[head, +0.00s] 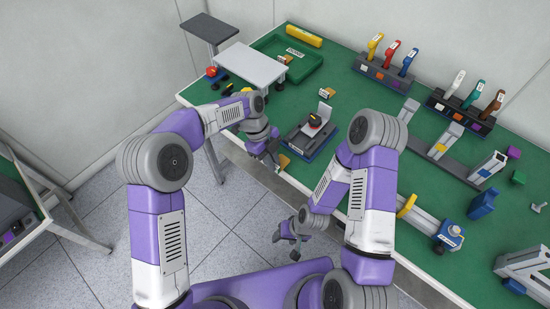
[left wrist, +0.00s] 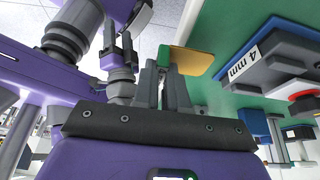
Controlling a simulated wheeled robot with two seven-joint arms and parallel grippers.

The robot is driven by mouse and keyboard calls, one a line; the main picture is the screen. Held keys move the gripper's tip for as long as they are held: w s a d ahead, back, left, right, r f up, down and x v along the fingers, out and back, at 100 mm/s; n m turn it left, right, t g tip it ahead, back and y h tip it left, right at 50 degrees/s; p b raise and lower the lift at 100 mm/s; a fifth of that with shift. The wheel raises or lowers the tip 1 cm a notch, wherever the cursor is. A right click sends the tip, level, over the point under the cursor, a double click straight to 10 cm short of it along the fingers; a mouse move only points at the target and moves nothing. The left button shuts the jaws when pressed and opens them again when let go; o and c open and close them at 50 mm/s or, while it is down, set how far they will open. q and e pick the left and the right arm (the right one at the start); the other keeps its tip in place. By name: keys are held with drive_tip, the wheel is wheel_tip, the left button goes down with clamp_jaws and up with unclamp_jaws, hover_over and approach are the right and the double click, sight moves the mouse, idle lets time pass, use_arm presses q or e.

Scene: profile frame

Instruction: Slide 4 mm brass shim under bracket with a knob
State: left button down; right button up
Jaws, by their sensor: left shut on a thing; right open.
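The brass shim (head: 284,161) is a small gold plate with a green tab, seen close up in the left wrist view (left wrist: 195,63). My left gripper (head: 272,154) is shut on its green tab (left wrist: 166,55) near the table's front edge. The fixture (head: 303,146), a dark base with a light upright bracket (head: 324,112) and a black-and-red knob (head: 315,121), stands to the right, apart from the shim. A grey block there is labelled "4 mm" (left wrist: 243,63). The gap under the bracket cannot be made out. My right gripper (head: 287,234) is open and empty, low before the table.
A green tray (head: 290,62) and a grey stand (head: 250,65) are at the back left. Racks of coloured-handled tools (head: 382,75) stand at the back. Grey fixtures and a blue block (head: 482,204) lie at the right.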

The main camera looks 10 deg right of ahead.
use_arm(q)
drive_tip(key=shift+s+a+b, duration=0.4)
drive_tip(key=shift+s+a, duration=0.35)
drive_tip(key=shift+a, duration=0.2)
drive_tip(key=shift+s+a+b, duration=0.35)
drive_tip(key=shift+s+a, duration=0.35)
drive_tip(key=shift+a, duration=0.2)
use_arm(e)
drive_tip(key=shift+f, duration=0.8)
